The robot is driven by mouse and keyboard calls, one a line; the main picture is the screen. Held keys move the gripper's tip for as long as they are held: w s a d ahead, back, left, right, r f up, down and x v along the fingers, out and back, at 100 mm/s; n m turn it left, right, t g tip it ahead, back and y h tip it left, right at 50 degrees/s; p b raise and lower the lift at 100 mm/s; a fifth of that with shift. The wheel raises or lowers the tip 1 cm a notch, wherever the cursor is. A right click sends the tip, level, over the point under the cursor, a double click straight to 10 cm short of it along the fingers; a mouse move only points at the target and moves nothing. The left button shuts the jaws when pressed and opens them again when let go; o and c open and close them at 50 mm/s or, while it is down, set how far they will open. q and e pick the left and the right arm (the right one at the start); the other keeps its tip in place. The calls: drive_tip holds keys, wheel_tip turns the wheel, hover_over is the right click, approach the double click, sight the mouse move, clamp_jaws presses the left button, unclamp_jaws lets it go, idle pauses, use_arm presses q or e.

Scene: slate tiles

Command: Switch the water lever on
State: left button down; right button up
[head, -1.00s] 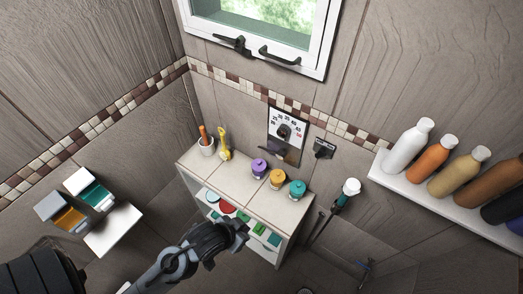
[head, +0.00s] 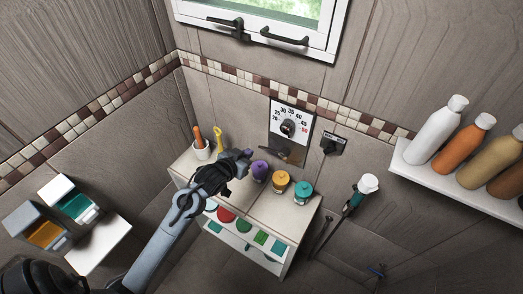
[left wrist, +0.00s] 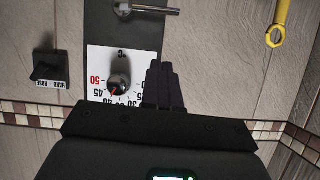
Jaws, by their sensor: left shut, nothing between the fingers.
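The shower control panel (head: 278,118) is on the wall, with a numbered temperature dial (head: 287,128) on its white upper part. In the left wrist view it appears upside down, with the dial (left wrist: 119,86) beside my fingers. A metal bar-shaped lever (left wrist: 147,9) sticks out from the panel's dark lower part. In the head view that lower part (head: 281,151) is small and the lever is hard to make out. My left gripper (head: 245,156) is shut and empty, in front of and left of the panel. Its closed fingers (left wrist: 163,86) touch nothing I can see. My right gripper is out of view.
A black hand-hose switch (head: 333,145) is right of the panel. A cup (head: 201,149) and yellow tool (head: 219,140) stand left. Bottles line a shelf at right.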

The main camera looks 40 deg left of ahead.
use_arm(q)
drive_tip(key=shift+w, duration=0.1)
drive_tip(key=s+f+p+x, duration=0.1)
drive_tip(key=f+x, duration=0.1)
drive_tip(key=x, duration=1)
drive_tip(key=shift+f, duration=0.45)
drive_tip(key=shift+w, duration=0.15)
